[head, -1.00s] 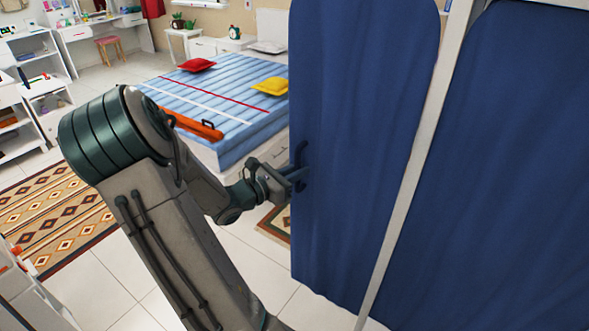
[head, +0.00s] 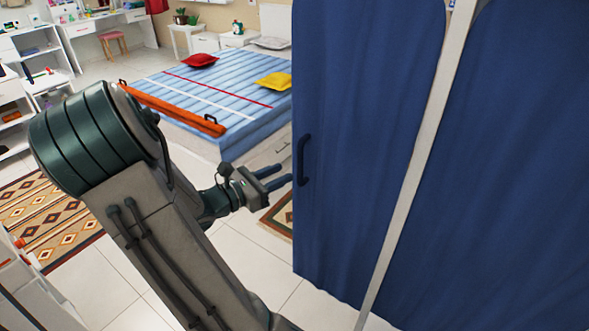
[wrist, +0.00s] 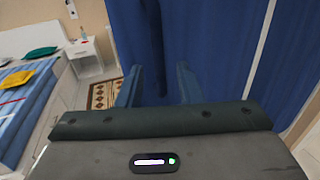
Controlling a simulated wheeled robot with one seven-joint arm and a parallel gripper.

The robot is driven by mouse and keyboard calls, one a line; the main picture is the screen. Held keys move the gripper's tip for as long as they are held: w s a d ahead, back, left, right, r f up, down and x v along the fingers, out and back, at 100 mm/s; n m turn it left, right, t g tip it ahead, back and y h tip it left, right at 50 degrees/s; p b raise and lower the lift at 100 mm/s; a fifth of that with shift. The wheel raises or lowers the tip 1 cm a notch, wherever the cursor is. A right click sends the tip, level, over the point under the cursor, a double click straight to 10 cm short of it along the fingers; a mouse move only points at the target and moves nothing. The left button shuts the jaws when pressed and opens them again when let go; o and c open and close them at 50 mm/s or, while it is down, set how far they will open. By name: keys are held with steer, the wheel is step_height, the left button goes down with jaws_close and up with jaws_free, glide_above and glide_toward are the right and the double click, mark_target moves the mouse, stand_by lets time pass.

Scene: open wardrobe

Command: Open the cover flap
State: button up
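The cover flap (head: 370,130) is a blue cloth panel hanging over the wardrobe front, with a dark upright handle (head: 303,160) near its left edge. My gripper (head: 287,174) is just left of the handle in the head view, with its two fingers apart and nothing between them. A small gap shows between the fingertips and the handle. In the wrist view my gripper's fingers (wrist: 158,85) are spread wide, with the blue cloth (wrist: 215,40) beyond them. A dark upright strip shows between the fingers there; I cannot tell whether it is the handle or a fold.
A white frame post (head: 418,170) separates the flap from a second blue panel (head: 510,170) at right. A bed (head: 215,105) with red and yellow cushions stands behind, with an orange bar with handles (head: 170,108) in front of it. Tiled floor is open below the gripper.

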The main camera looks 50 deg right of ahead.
steer(key=v, duration=0.6)
steer(key=shift+a+b, duration=0.3)
steer(key=s+a+f+m+t+y, duration=0.25)
steer(key=s+a+m+y, duration=0.35)
steer(key=a+m+y, duration=0.4)
steer(key=a+r+m+t+y, duration=0.2)
steer(key=a+t+y, duration=0.1)
steer(key=a, duration=0.5)
steer(key=a+r+m+t+y, duration=0.2)
steer(key=a+t+y, duration=0.1)
steer(key=a, duration=0.5)
steer(key=shift+w+r+y, duration=0.25)
steer(key=shift+w+y, duration=0.2)
steer(key=shift+y, duration=0.15)
steer(key=shift+a, duration=0.25)
